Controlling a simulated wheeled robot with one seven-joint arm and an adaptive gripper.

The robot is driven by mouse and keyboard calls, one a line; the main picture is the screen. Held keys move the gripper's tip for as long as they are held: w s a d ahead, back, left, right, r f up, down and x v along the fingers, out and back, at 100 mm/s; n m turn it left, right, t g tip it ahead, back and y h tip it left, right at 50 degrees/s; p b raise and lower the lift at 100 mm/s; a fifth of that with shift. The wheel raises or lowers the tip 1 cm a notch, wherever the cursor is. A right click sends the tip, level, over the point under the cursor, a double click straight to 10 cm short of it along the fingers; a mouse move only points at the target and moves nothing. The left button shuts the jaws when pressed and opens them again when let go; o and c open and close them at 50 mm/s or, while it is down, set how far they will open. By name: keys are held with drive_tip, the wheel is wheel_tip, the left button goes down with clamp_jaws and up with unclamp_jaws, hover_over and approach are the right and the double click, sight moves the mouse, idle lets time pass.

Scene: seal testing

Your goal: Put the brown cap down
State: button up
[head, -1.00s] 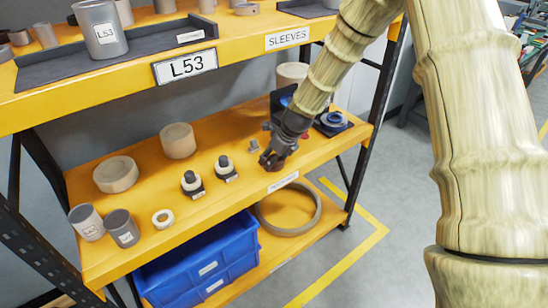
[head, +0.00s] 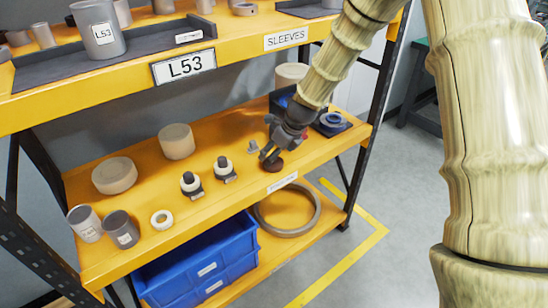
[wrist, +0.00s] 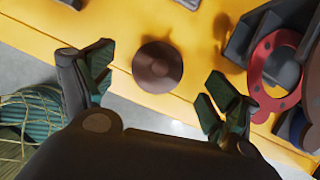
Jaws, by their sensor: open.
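The brown cap (head: 273,165) is a small dark reddish-brown round piece. It sits on the yellow middle shelf (head: 237,190), near the front edge, right below my gripper.
A red ring (wrist: 274,72) stands right of the cap in the wrist view, close to the right finger. A small grey fitting (head: 253,147) is left of my gripper. Two black-and-white fittings (head: 224,170) stand further left. The upper shelf (head: 120,92) overhangs behind.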

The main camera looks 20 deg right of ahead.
drive_tip(key=v, duration=0.8)
drive_tip(key=shift+r, duration=0.15)
